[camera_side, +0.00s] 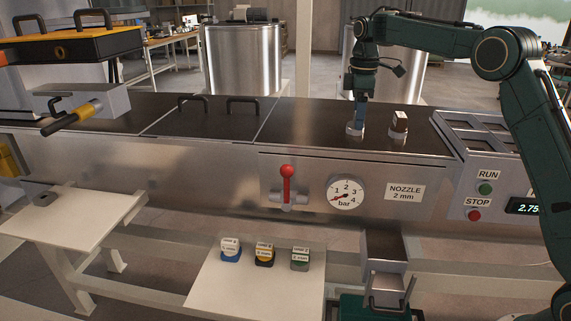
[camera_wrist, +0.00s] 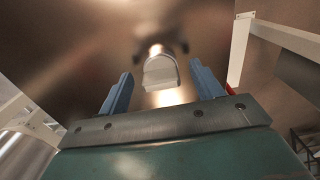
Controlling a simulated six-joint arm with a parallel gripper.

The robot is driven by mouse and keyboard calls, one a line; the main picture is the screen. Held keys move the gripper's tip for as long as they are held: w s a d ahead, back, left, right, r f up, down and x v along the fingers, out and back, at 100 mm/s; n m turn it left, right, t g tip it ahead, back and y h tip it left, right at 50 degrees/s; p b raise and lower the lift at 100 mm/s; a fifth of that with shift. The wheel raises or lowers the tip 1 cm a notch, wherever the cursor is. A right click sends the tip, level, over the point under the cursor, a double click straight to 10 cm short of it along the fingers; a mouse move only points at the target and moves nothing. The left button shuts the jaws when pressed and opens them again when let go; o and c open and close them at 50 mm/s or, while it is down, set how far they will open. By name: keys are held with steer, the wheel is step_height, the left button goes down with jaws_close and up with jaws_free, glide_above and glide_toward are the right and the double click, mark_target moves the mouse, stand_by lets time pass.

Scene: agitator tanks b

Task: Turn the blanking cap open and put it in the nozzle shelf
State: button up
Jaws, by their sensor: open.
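My gripper (camera_side: 359,118) points down over the dark worktop in the side view, above a round metal fitting (camera_side: 355,131). In the wrist view its two blue fingers (camera_wrist: 158,90) are spread apart. A pale, round-topped piece (camera_wrist: 160,73), perhaps the blanking cap, lies between and beyond the fingertips; I cannot tell whether they touch it. A second round fitting with an upright labelled piece (camera_side: 400,122) stands just to the right. A white shelf (camera_side: 230,303) at the front holds a blue nozzle (camera_side: 230,250), a yellow nozzle (camera_side: 264,254) and a grey nozzle (camera_side: 300,258).
A red-handled valve (camera_side: 287,184) and a pressure gauge (camera_side: 345,193) are on the front panel. Run and stop buttons (camera_side: 474,215) sit at the right. Black lid handles (camera_side: 242,106) rise from the worktop. Another white shelf (camera_side: 75,225) is at the left.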

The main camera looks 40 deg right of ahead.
steer(key=shift+r, duration=3.3)
steer(key=shift+w+a, duration=0.15)
steer(key=shift+w, duration=0.05)
steer(key=shift+f, duration=0.1)
steer(key=shift+f, duration=3.6)
steer(key=shift+c, duration=0.4)
